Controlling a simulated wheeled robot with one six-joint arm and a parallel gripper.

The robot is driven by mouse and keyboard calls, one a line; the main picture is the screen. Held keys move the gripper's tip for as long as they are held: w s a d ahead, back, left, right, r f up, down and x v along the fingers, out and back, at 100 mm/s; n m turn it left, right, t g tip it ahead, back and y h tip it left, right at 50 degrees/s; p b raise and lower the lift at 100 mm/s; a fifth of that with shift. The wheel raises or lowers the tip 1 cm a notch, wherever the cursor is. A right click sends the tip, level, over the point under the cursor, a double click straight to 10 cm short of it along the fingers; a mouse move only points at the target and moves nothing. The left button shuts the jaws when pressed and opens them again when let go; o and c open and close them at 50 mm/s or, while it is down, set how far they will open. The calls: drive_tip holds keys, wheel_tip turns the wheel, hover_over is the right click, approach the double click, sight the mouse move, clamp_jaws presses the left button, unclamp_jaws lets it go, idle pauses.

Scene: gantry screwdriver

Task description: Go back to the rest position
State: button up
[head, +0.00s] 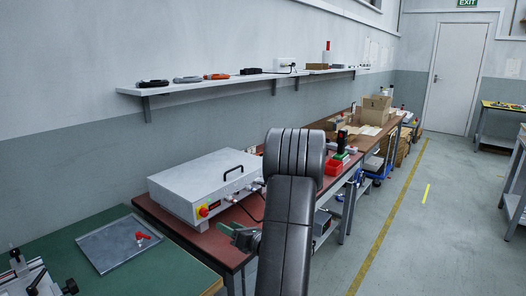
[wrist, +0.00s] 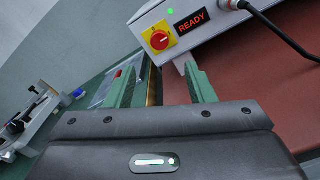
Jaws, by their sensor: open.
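My gripper (wrist: 160,80) is open, with its two green fingers apart and nothing seen between them. In the head view my gripper (head: 240,236) shows partly behind my dark arm, over the front edge of the red-brown bench (head: 165,222). A light grey control box (head: 195,180) with a black handle stands on that bench, beyond the fingers. In the wrist view the control box (wrist: 215,12) shows a red knob on a yellow plate and a display reading READY. The fingers look close to its front, but I cannot tell the exact gap.
A green bench (head: 60,240) at the left carries a grey metal plate (head: 112,247) with a red-handled part, and a fixture (head: 30,280). A wall shelf (head: 200,84) runs above. The floor (head: 400,240) at right is clear.

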sight(206, 213)
drive_tip(key=v, duration=0.3)
drive_tip(key=shift+d, duration=0.1)
drive_tip(key=x, duration=1.3)
drive_tip(key=shift+w+a+f+n+b, duration=0.15)
drive_tip(key=shift+a+f+n+b, duration=0.15)
drive_tip(key=shift+n+b, duration=0.3)
drive_tip(key=shift+d+r+n+b, duration=0.1)
drive_tip(key=shift+d+n+b, duration=0.05)
drive_tip(key=shift+n+b, duration=0.8)
drive_tip(key=n+b, duration=0.4)
drive_tip(key=n, duration=0.2)
drive_tip(key=n+b, duration=0.3)
drive_tip(key=n, duration=0.2)
drive_tip(key=shift+r+n+b, duration=0.1)
drive_tip(key=shift+n+b, duration=0.15)
drive_tip(key=shift+b, duration=0.1)
drive_tip(key=n+b, duration=0.1)
drive_tip(key=n, duration=0.2)
drive_tip(key=shift+r, duration=0.1)
drive_tip(key=shift+n, duration=0.3)
